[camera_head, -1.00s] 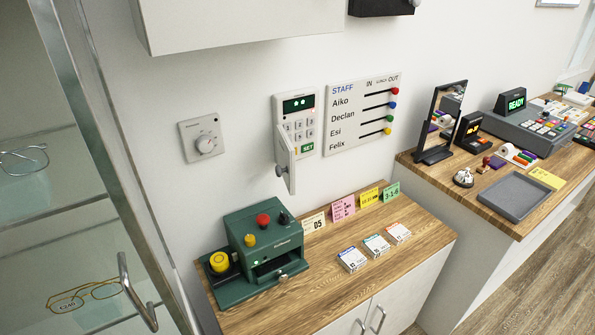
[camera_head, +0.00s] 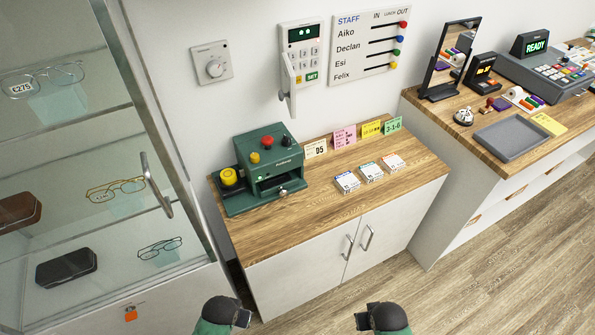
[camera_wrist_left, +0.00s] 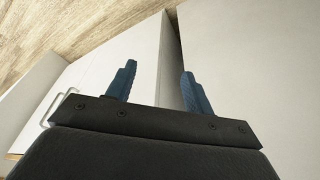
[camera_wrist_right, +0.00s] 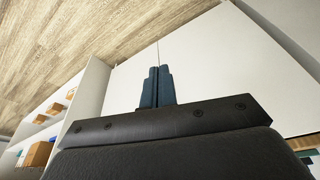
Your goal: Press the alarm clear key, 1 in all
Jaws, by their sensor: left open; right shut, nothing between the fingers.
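The alarm keypad (camera_head: 303,52) is a white wall unit in the head view with a lit dark display (camera_head: 303,33), rows of grey keys, a small yellow key (camera_head: 298,79) and a green SET key (camera_head: 312,76). Its white flap (camera_head: 289,84) hangs open at the left and hides part of the keys. The key labels are too small to read, apart from SET. My left gripper (camera_wrist_left: 158,70) is open and empty, its fingers apart. My right gripper (camera_wrist_right: 158,70) is shut and empty. Both arms show at the bottom of the head view, far below the keypad.
A low wooden-topped cabinet (camera_head: 400,180) stands below the keypad, bearing a green machine (camera_head: 250,178) with coloured knobs. A thermostat (camera_head: 212,62) and a staff board (camera_head: 368,47) flank the keypad. A glass display case (camera_head: 90,215) stands at left. The floor (camera_head: 470,285) at right is clear.

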